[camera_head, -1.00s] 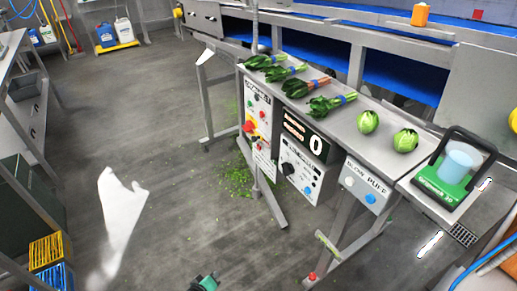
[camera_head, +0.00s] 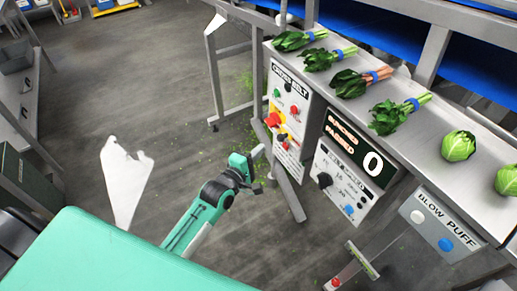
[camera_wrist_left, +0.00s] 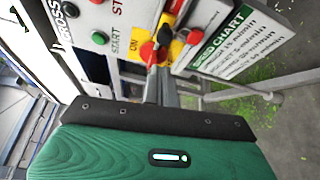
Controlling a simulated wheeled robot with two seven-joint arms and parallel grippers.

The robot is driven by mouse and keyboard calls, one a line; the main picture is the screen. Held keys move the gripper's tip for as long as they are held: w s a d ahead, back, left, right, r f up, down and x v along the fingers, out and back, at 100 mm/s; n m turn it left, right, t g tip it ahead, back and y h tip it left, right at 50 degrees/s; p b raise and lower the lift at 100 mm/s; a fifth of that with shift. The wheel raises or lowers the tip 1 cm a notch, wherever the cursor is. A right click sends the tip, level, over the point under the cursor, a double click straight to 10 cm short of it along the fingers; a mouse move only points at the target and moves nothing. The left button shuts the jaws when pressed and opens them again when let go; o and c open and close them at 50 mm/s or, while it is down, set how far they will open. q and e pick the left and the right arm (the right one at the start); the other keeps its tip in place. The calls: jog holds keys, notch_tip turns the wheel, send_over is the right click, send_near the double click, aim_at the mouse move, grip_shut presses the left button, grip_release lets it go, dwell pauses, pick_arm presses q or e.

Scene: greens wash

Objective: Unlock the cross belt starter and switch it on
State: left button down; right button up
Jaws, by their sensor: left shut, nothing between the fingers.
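The cross belt starter (camera_head: 287,92) is a pale panel on the frame's left end in the head view. It carries a green button (camera_head: 277,93), a red button (camera_head: 294,109) and a red rotary handle (camera_head: 272,119) on yellow. Small red and yellow pieces hang just below the handle; I cannot tell the lock's state. My left gripper (camera_head: 258,153) is shut and empty, a little left of the panel's lower part. In the left wrist view its fingers (camera_wrist_left: 162,75) point at the red and yellow parts (camera_wrist_left: 160,45); contact is unclear. My right gripper is out of view.
A display panel (camera_head: 353,145) and a blow puff box (camera_head: 434,228) are to the right of the starter. Leafy bundles and round greens lie on the steel shelf (camera_head: 420,140) above. A frame leg (camera_head: 290,190) stands below the starter.

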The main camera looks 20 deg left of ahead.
aim_at(288, 137)
pick_arm(q)
jog(key=x, duration=0.7)
jog(key=shift+w, duration=0.3)
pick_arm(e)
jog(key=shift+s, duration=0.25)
